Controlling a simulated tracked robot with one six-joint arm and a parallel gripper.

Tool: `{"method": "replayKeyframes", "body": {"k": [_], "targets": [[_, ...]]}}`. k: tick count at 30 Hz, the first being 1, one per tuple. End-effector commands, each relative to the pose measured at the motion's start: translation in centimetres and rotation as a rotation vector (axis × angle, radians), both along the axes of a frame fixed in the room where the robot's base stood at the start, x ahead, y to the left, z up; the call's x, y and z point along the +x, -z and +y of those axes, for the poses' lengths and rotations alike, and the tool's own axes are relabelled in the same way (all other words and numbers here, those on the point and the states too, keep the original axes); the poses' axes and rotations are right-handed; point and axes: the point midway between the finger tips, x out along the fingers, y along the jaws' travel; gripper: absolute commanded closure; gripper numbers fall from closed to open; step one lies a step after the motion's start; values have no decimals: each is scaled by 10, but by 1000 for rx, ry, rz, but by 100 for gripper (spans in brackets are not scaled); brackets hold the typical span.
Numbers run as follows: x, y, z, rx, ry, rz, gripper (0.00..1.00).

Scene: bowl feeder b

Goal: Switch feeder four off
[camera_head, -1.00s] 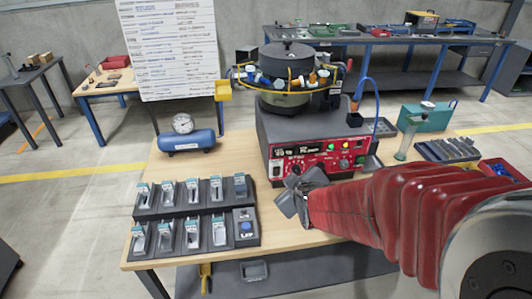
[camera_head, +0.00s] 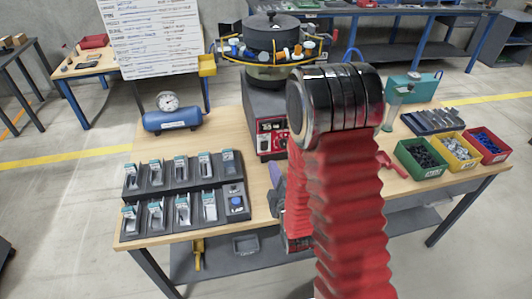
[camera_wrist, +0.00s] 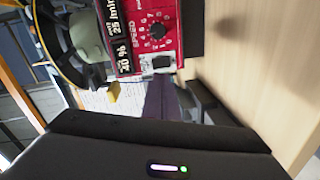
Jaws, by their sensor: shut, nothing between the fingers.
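The bowl feeder (camera_head: 270,95) stands at the back of the wooden table, with a red control panel (camera_head: 270,138) on its front, partly hidden by my arm. In the head view my gripper (camera_head: 275,190) shows low in front of the feeder. No feeder number is readable.
Black racks (camera_head: 186,201) with several small switch-like units stand at left front. A blue air tank (camera_head: 172,120) with a gauge is behind them. Green (camera_head: 421,160), yellow (camera_head: 458,153) and red (camera_head: 487,146) bins stand at right.

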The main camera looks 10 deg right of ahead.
Motion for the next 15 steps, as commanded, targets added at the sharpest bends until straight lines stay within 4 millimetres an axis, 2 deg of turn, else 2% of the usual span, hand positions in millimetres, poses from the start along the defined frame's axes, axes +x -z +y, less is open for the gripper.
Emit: {"method": "replayKeyframes", "body": {"k": [1,6,15], "targets": [[-5,8,0,-29,-3,-15,100],[-21,20,0,-141,-7,-101,100],[-44,27,0,-266,2,-204,100]]}}
